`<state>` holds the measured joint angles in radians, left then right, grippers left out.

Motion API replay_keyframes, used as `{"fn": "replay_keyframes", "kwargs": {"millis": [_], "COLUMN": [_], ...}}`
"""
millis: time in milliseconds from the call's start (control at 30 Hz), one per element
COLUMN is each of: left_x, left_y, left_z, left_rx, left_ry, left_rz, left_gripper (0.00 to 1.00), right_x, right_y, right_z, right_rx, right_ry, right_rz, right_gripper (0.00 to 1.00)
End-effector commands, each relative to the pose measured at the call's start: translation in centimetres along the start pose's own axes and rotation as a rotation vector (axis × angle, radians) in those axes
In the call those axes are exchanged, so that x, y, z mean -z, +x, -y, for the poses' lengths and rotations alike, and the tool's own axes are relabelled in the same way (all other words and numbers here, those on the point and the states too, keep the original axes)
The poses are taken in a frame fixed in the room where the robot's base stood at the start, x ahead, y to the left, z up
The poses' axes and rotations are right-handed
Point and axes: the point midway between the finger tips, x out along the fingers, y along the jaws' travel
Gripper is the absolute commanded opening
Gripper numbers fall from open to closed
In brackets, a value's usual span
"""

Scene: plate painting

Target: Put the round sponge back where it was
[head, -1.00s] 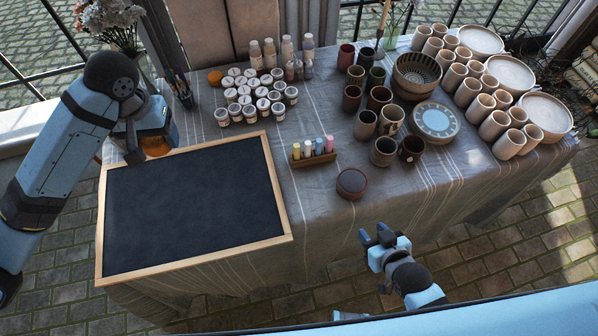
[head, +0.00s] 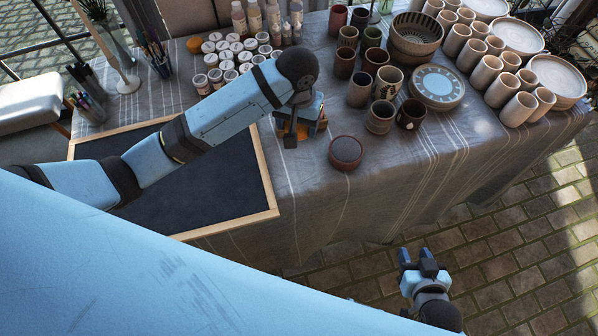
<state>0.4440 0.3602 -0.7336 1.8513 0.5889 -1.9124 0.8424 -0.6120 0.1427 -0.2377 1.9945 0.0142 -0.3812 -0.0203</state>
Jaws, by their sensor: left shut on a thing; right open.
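My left gripper (head: 298,128) is shut on an orange thing (head: 291,141), probably the round sponge; only a small part shows beneath the fingers. The gripper is over the table just right of the chalkboard's (head: 262,175) wooden frame. I cannot tell whether the held thing touches the table. A second round orange thing (head: 194,45) lies at the back left beside the paint jars. My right gripper (head: 424,262) is open and empty, in front of the table over the paving.
A round reddish-brown dish (head: 346,152) stands close right of my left gripper. Cups (head: 380,116) and a blue-centred plate (head: 437,86) stand further right. Paint jars (head: 214,77) are behind my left arm, which covers much of the chalkboard. The chalk holder is hidden.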

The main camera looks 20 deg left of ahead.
Motion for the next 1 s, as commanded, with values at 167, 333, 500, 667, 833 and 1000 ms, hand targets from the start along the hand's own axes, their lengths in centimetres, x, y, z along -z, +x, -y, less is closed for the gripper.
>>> {"fn": "replay_keyframes", "kwargs": {"millis": [167,333,500,667,833,1000], "left_x": [-0.1,-0.1,-0.1,-0.1,-0.1,-0.1], "left_y": [4.3,8.9,12.8,14.6,15.8,18.4], "left_z": [0.1,0.1,0.1,0.0,0.1,0.1], "left_rx": [0.004,0.004,0.003,0.001,0.002,0.003], "left_ry": [-0.002,0.0,-0.001,0.0,0.0,0.0], "left_rz": [0.004,0.004,0.003,0.001,0.002,0.002], "left_gripper": [0.44,0.44,0.44,0.44,0.44,0.44], "right_x": [0.4,0.1,-0.5,-0.8,-0.9,-0.9], "right_y": [0.0,0.1,0.3,0.3,0.4,0.5], "right_z": [0.2,0.1,-0.1,-0.2,-0.2,-0.1], "right_rx": [0.004,0.001,-0.004,-0.006,-0.006,-0.005], "right_ry": [0.0,0.002,0.002,0.002,0.002,0.003], "right_rz": [-0.01,-0.008,-0.002,0.003,0.003,0.001], "right_gripper": [0.43,0.43,0.43,0.43,0.43,0.43]}}
